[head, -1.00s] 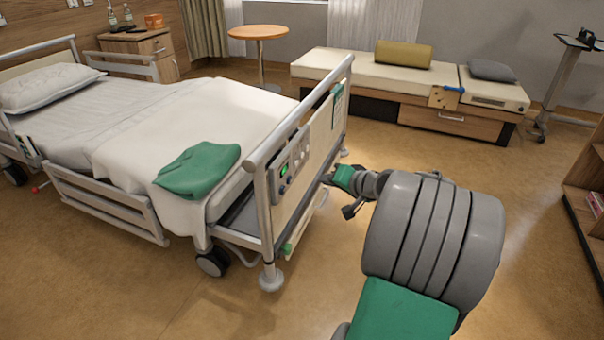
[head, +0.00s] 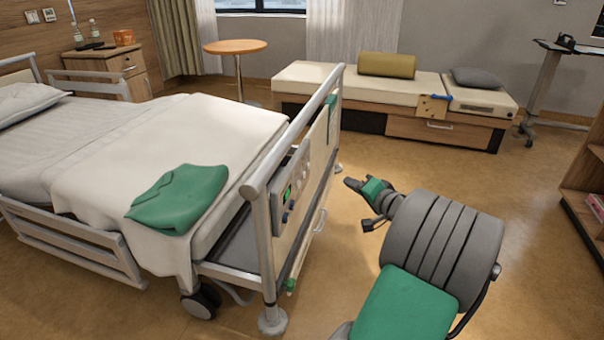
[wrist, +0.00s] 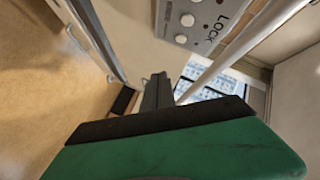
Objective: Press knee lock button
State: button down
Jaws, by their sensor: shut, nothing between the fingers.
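The bed's control panel (head: 291,186) is on the outer face of the footboard, with a small green display and several knobs or buttons. In the wrist view the panel (wrist: 196,18) is at the top, with round pale buttons and the word LOCK beside them. I cannot tell which button is the knee one. My gripper (head: 348,183) is shut and empty, to the right of the footboard and apart from it in the head view. In the wrist view my gripper's fingers (wrist: 157,90) are together, below the panel and not on any button.
The bed's footboard (head: 325,150) stands between my arm and the mattress. A green folded cloth (head: 180,198) lies on the bed. A bench (head: 350,85) with cushions is at the back, and a shelf (head: 590,190) is at right. The floor between them is clear.

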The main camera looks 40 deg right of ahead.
aim_at(303, 175)
jog(key=w+a, duration=0.6)
jog(key=w, duration=0.1)
jog(key=shift+w+p, duration=0.15)
jog(key=shift+p, duration=0.3)
dwell(1.8)
jog(key=shift+w+a, duration=0.25)
jog(key=shift+w, duration=0.1)
jog(key=shift+w+a, duration=0.25)
jog(key=shift+w, duration=0.05)
dwell(0.6)
jog(key=shift+s+d, duration=0.5)
jog(key=shift+s, duration=0.15)
